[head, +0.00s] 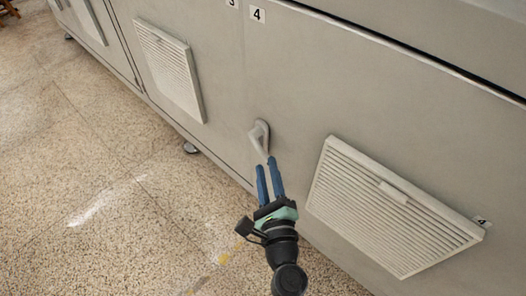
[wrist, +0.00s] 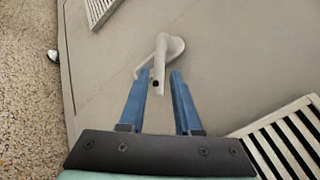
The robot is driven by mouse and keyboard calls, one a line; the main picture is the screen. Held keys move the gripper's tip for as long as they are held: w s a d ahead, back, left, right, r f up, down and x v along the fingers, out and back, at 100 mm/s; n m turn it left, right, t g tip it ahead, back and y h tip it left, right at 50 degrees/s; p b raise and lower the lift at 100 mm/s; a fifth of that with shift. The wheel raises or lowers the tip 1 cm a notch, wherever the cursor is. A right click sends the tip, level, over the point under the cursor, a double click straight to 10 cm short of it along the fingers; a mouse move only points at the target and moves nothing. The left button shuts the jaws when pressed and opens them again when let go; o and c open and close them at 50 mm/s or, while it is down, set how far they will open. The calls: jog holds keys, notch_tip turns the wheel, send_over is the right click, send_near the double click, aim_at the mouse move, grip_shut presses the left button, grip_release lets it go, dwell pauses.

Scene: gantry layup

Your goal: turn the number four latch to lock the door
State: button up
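The latch (head: 260,137) is a pale grey handle on the grey door panel (head: 283,105), below the label with the number 4 (head: 257,15). In the wrist view the latch (wrist: 160,62) has a round base, with its lever pointing toward my gripper. My gripper (head: 269,162) has two blue fingers, spread apart, close to the lever's free end. In the wrist view the lever end lies between the lines of the two fingertips (wrist: 159,75), with a gap on each side. I cannot tell if the lever is inside the finger depth.
A louvred vent (head: 392,205) is on the panel to the right of my gripper, and another vent (head: 170,70) is to the upper left. The speckled floor (head: 90,170) at left is clear. A machine foot (head: 190,148) shows under the lower edge.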

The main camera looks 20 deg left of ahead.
aim_at(264, 156)
jog(key=shift+b+x, duration=0.3)
jog(key=shift+x, duration=2.5)
jog(key=shift+c, duration=0.3)
grip_shut()
